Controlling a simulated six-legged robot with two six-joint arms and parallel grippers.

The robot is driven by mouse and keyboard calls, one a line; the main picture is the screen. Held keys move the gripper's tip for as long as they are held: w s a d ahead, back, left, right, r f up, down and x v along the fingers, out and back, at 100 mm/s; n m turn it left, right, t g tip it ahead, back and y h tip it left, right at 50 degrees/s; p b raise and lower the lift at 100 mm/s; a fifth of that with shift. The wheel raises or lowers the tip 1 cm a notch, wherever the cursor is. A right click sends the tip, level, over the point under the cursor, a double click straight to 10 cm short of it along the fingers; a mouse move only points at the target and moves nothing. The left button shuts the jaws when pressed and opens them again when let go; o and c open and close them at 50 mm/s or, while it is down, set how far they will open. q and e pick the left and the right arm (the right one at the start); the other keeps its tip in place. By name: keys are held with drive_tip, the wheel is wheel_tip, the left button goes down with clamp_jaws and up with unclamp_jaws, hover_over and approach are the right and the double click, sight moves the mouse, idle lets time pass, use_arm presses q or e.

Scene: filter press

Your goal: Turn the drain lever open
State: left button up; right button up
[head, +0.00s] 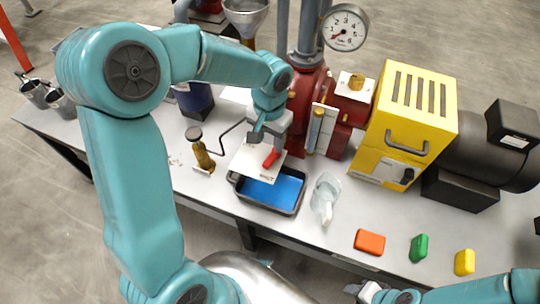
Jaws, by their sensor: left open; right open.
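A small red lever (271,158), which I take for the drain lever, shows just below and beside my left gripper (262,135) in the head view. It slants in front of a pale plate with dark lettering (258,178). My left gripper is open, its fingers close above the lever; whether they touch it I cannot tell. The gripper and arm hide part of the lever's base and the press behind. A dark tray with blue inside (285,192) stands just below the plate. My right gripper (362,290) is open and empty at the bottom edge, far from the lever.
A red press body (338,142) with a gauge (345,27) stands behind. A yellow box (412,115) and dark motor (480,145) are to the right.

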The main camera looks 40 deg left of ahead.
sight(269, 159)
use_arm(q)
wheel_tip(269, 159, down, 8)
drive_tip(key=shift+r, duration=0.2)
drive_tip(key=shift+s+d+f, duration=0.1)
drive_tip(key=shift+s+f, duration=0.1)
drive_tip(key=shift+w, duration=0.1)
clamp_jaws()
